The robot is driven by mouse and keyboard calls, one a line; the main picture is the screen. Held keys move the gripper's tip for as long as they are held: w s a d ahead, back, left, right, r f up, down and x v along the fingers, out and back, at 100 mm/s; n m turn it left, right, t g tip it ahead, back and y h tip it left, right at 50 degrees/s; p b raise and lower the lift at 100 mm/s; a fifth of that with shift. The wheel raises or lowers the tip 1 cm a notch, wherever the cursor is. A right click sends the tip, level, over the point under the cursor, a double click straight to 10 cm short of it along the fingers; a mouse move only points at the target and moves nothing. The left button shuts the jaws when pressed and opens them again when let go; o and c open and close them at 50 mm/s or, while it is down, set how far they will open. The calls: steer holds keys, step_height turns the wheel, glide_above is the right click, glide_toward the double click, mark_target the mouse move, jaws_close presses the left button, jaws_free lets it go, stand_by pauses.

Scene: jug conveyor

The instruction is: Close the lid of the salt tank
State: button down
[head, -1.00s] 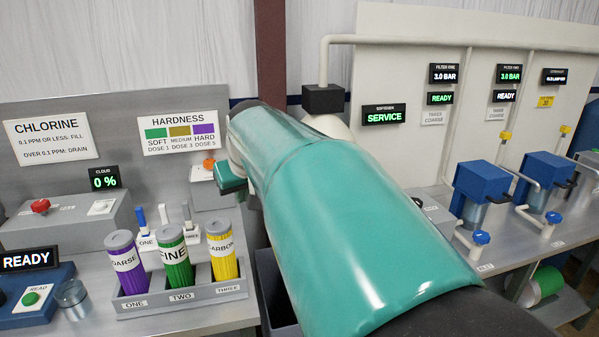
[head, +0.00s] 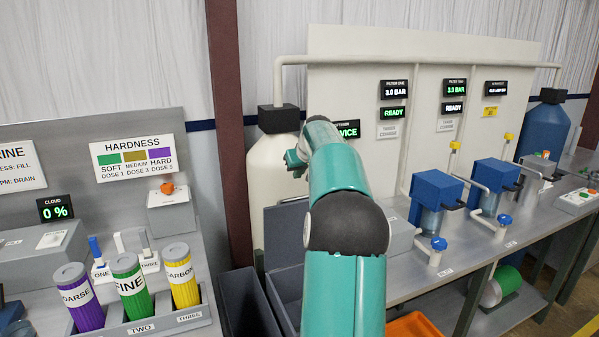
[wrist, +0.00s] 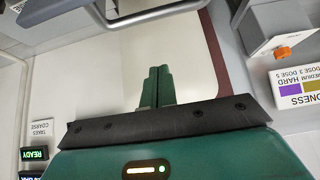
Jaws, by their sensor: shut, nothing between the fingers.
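The grey salt tank (head: 287,296) seems to be the open-topped bin on the floor between the two benches. A grey panel (head: 284,232), which looks like its raised lid, stands upright at the back, in front of the white softener vessel (head: 268,180). My arm hides its right part. My gripper (head: 294,160) is above the panel, apart from it, in front of the vessel. In the wrist view my gripper's green fingers (wrist: 158,88) are together and empty.
Another dark grey bin (head: 246,306) stands to the left. The left bench holds coloured cartridges (head: 131,287) and a hardness sign (head: 133,158). The right bench carries blue filter units (head: 437,195) and pipes. An orange tray (head: 414,325) lies low beside my arm.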

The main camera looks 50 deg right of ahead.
steer(key=x, duration=0.6)
steer(key=shift+a, duration=0.1)
steer(key=s+a, duration=0.1)
steer(key=s+a+f, duration=0.1)
steer(key=s, duration=0.1)
steer(key=shift+s, duration=0.1)
steer(key=shift+f, duration=0.2)
steer(key=shift+s+r, duration=0.1)
